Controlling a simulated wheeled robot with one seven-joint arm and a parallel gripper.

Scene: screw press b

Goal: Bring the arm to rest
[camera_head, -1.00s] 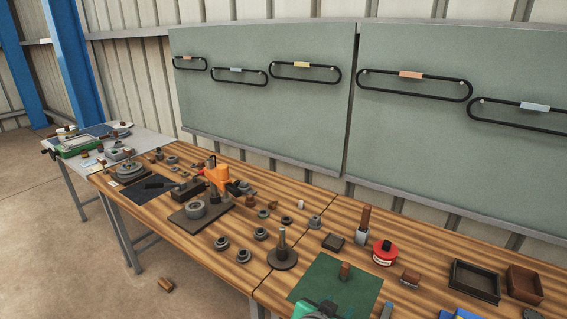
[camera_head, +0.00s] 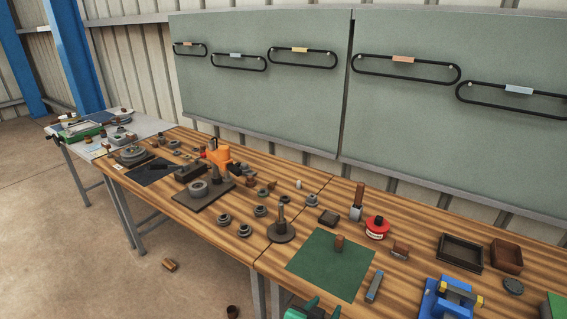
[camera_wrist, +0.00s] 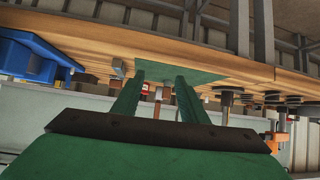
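My gripper (camera_wrist: 157,86) shows in the wrist view as two green fingers held apart, with no object gripped between them. A small brown block stands beyond the fingers, in line with the gap. In the camera_head view only a green part of my gripper (camera_head: 312,311) shows at the bottom edge, in front of the workbench (camera_head: 225,245); its fingertips are hard to make out there. The green mat (camera_head: 320,275) lies on the bench beyond it, with the brown block (camera_head: 339,243) standing on it.
A spindle on a round base (camera_head: 281,230), a red spool (camera_head: 377,228), a blue fixture (camera_head: 445,300) and dark trays (camera_head: 460,252) stand on the bench. A metal bar (camera_head: 374,286) lies beside the mat. Green boards (camera_head: 265,100) rise behind. Floor (camera_head: 120,280) shows at left.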

